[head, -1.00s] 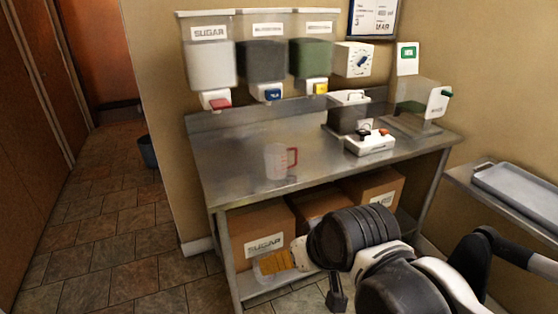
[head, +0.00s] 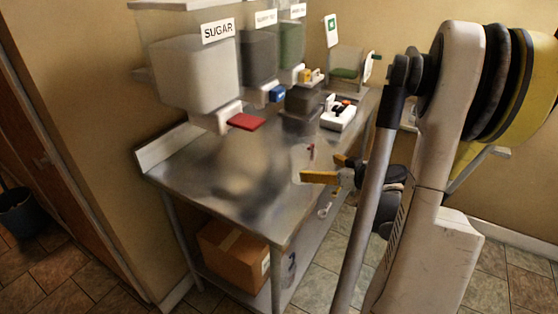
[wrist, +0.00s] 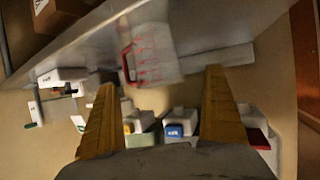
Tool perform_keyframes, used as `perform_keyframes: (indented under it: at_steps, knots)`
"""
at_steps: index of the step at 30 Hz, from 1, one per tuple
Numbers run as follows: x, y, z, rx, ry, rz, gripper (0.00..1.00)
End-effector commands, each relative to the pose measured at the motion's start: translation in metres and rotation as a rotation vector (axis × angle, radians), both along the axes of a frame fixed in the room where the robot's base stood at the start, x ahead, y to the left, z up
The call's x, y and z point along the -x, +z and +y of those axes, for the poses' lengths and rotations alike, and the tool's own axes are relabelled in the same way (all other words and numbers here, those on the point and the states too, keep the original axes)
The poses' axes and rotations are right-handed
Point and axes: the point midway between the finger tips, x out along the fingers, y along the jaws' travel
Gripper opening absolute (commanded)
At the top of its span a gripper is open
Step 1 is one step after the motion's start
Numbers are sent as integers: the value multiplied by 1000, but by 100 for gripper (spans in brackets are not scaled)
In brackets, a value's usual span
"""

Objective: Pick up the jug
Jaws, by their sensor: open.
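The jug (head: 299,158) is clear plastic with a red handle. It stands on the steel table near its front edge, partly hidden by my gripper in the head view. In the wrist view the jug (wrist: 158,52) shows red markings, with its red handle to the left. My gripper (head: 326,168) is open beside the jug at the table's front edge. In the wrist view its two yellow fingers (wrist: 160,76) are spread wide, and the jug appears just beyond the gap between their tips. No contact can be made out.
The steel table (head: 215,175) is bare at its near end. A white device (head: 338,116) stands farther along. A cardboard box (head: 232,255) sits on the lower shelf.

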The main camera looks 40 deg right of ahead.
Motion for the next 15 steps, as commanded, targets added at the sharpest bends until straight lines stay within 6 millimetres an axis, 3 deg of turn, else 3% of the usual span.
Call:
perform_keyframes:
  at_steps: [6,15]
  knots:
    - [-34,-17,0,2,4,0,100]
    - [-56,-26,-1,1,1,0,100]
